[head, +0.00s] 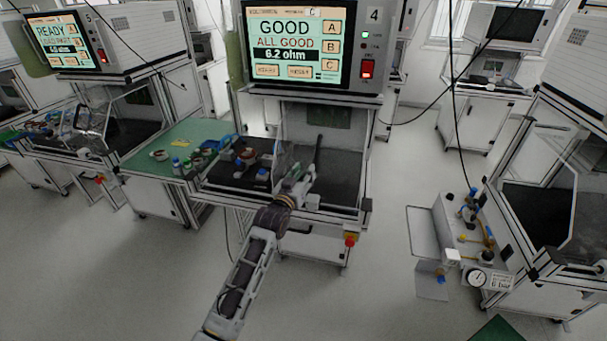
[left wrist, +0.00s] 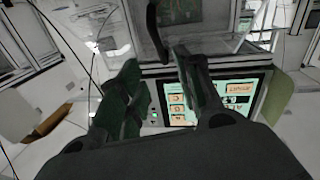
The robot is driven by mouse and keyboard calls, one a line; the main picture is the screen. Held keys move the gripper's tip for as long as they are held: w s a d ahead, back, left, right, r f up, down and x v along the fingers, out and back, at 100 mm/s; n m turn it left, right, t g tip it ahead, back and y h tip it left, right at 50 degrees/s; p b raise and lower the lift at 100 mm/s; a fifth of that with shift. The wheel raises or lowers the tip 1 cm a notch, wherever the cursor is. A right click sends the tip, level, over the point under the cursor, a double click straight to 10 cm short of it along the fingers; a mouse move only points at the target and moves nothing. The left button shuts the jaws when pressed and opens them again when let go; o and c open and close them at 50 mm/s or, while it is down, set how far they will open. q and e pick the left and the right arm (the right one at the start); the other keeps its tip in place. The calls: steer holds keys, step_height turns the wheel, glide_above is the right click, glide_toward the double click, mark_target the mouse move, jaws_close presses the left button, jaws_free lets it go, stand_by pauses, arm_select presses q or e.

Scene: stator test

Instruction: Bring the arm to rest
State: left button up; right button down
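My left arm reaches up from the bottom of the head view. My left gripper (head: 298,184) is at the front of the middle test station (head: 290,205), by its clear guard. In the left wrist view the two fingers of this gripper (left wrist: 157,62) stand apart with nothing between them. The station's screen (head: 296,42) reads GOOD, ALL GOOD, 6.2 ohm. It also shows upside down behind the fingers in the left wrist view (left wrist: 182,112). My right gripper is in neither view.
A reddish round part (head: 246,155) sits on the station's dark work area. A green-topped bench (head: 205,130) with small parts stands to the left. A red-and-yellow button (head: 350,240) is on the station's front. A gauge bench (head: 478,278) stands at right.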

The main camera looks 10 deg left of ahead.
arm_select(q)
steer(key=s+f+g, duration=0.2)
steer(key=s+f, duration=0.1)
steer(key=f, duration=1)
steer(key=s+f+g, duration=0.2)
steer(key=f, duration=1)
steer(key=s+a+f+g+y, duration=0.1)
steer(key=s+a+f+g, duration=0.1)
steer(key=s+f, duration=0.6)
steer(key=s+a+f+g, duration=0.15)
steer(key=s+f, duration=0.25)
steer(key=f, duration=0.8)
steer(key=s+a+f+g, duration=0.3)
steer(key=s+f, duration=0.5)
steer(key=s, duration=0.7)
steer(key=s+a+f+m+g+y, duration=0.1)
steer(key=s+a+f+g, duration=0.2)
steer(key=s+f, duration=0.5)
steer(key=s+a+f+g+y, duration=0.1)
steer(key=s+a+f+g, duration=0.2)
steer(key=s+f, duration=0.6)
steer(key=s, duration=1.4)
steer(key=shift+m, duration=0.4)
